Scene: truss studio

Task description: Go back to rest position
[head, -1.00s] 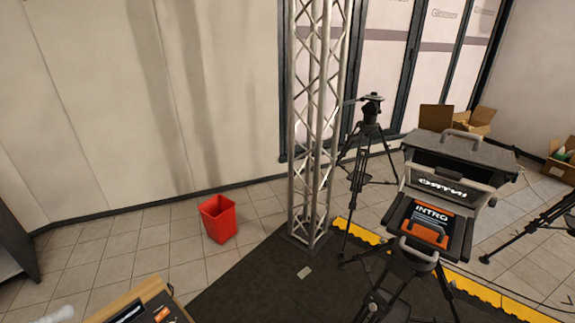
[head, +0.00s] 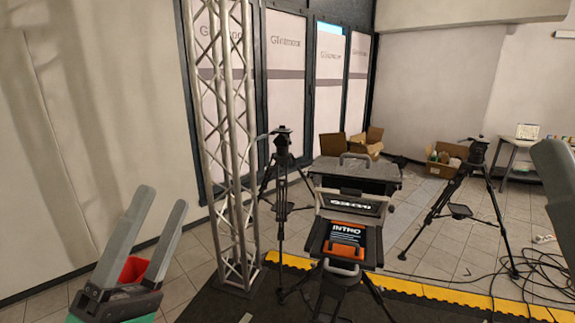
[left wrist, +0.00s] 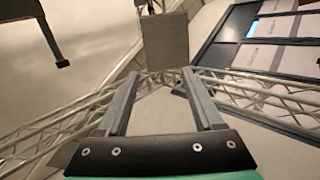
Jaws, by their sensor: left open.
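My left gripper (head: 161,202) is raised at the lower left of the head view. Its two grey fingers point up and stand apart, with nothing between them. In the left wrist view, the same gripper (left wrist: 159,76) is open and empty, facing up towards the ceiling truss. A grey finger-like piece (head: 556,180) at the right edge of the head view looks like part of my right gripper. It is cut off, so its opening is hidden.
A red bin (head: 134,268) shows partly behind my left gripper. A truss column (head: 228,150) stands to its right. A teleprompter (head: 345,240) on a tripod is at centre, with another tripod (head: 460,205) to the right. Cables lie on the floor at the right.

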